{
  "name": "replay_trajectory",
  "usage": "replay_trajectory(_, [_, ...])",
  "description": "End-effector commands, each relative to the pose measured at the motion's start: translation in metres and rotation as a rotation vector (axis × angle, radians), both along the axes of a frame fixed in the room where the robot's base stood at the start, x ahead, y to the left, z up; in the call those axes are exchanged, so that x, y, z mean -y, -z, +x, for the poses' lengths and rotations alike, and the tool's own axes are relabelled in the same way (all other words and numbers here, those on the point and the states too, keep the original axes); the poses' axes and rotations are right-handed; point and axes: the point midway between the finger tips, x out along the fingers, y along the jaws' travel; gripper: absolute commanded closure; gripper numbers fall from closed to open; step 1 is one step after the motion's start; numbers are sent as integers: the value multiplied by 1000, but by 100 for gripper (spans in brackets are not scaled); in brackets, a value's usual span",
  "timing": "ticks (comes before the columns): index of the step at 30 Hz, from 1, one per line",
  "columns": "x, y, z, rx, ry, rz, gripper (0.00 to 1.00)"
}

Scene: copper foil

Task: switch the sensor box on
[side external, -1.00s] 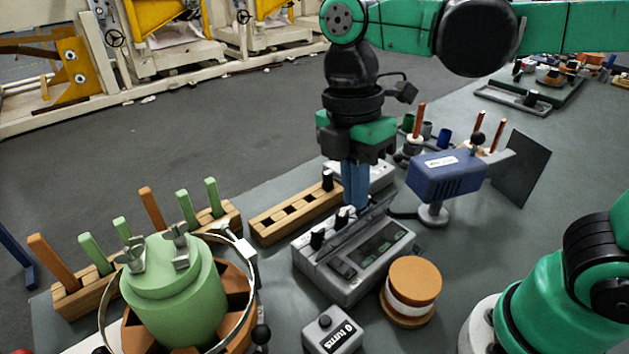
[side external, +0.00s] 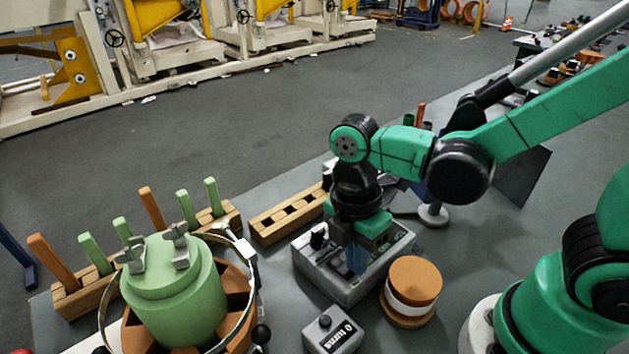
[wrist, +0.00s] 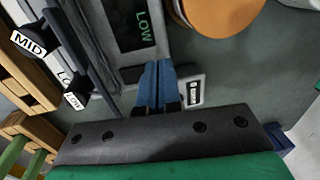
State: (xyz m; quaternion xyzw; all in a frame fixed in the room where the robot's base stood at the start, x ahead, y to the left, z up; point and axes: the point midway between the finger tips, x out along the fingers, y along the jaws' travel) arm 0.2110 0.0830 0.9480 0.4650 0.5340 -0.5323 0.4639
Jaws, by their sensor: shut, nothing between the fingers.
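The grey box (side external: 345,290) with black knobs and a display stands on the table. In the wrist view its dark display (wrist: 138,22) reads LOW in green. Labels MID and LOW show by its knobs at the left. My gripper (side external: 357,264) points down over the box's front part, with its blue fingers together and empty. The fingers hide part of the panel there. I cannot tell whether they touch it.
An orange and white spool (side external: 411,290) stands close to the box's right. A wooden slotted block (side external: 290,217) lies behind left. A green drum (side external: 175,290) is at left. A blue stand's base (side external: 433,215) is behind right.

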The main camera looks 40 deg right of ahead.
Motion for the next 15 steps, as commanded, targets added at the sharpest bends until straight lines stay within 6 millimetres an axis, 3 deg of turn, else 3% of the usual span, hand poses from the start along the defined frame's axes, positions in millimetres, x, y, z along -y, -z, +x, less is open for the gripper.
replay_trajectory(15, [0, 5, -2, 48, 1, -3, 100])
